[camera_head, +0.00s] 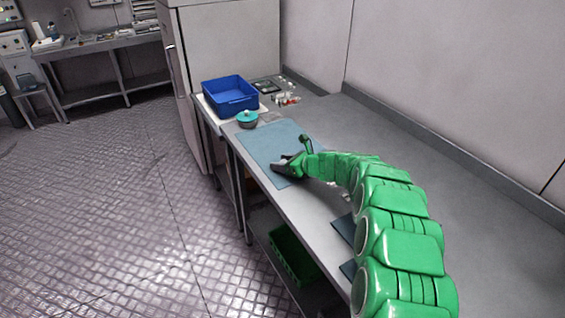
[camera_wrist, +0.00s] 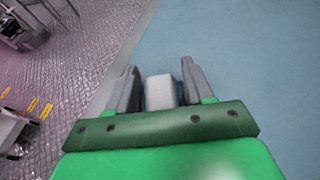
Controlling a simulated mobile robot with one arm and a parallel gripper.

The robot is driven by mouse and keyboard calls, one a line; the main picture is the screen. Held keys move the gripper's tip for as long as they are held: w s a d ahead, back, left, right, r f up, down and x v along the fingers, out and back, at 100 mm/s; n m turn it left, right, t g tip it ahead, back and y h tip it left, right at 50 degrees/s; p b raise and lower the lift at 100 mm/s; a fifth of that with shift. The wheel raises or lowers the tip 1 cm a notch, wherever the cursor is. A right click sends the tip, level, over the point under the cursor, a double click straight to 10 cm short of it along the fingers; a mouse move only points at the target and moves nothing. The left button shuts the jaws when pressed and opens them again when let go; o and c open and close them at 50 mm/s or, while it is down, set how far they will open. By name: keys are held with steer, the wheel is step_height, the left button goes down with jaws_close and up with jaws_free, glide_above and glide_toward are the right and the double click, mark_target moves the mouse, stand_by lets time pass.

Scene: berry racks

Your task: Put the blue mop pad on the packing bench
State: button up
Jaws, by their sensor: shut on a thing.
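My gripper (camera_head: 277,170) is low over a flat blue-grey mat (camera_head: 262,143) on the long grey bench (camera_head: 318,205). In the wrist view my gripper (camera_wrist: 160,85) has its two grey fingers on either side of a pale grey block with slivers of blue at its sides. This looks like the blue mop pad (camera_wrist: 160,90), mostly hidden by my gripper. The mat (camera_wrist: 240,50) fills most of the wrist view behind it. I cannot tell whether the held thing touches the mat.
A blue crate (camera_head: 231,107), a teal-lidded bowl (camera_head: 247,122) and several small items stand at the bench's far end. Dark flat pieces (camera_head: 345,228) lie near its front edge. A green crate (camera_head: 292,252) is on the shelf below. The floor to the left is open.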

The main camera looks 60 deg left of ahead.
steer(key=o, duration=1)
steer(key=shift+r, duration=0.1)
steer(key=shift+w+d+r, duration=0.2)
steer(key=shift+d+r, duration=0.05)
steer(key=shift+d, duration=0.15)
steer(key=shift+v, duration=5.55)
steer(key=shift+f, duration=0.1)
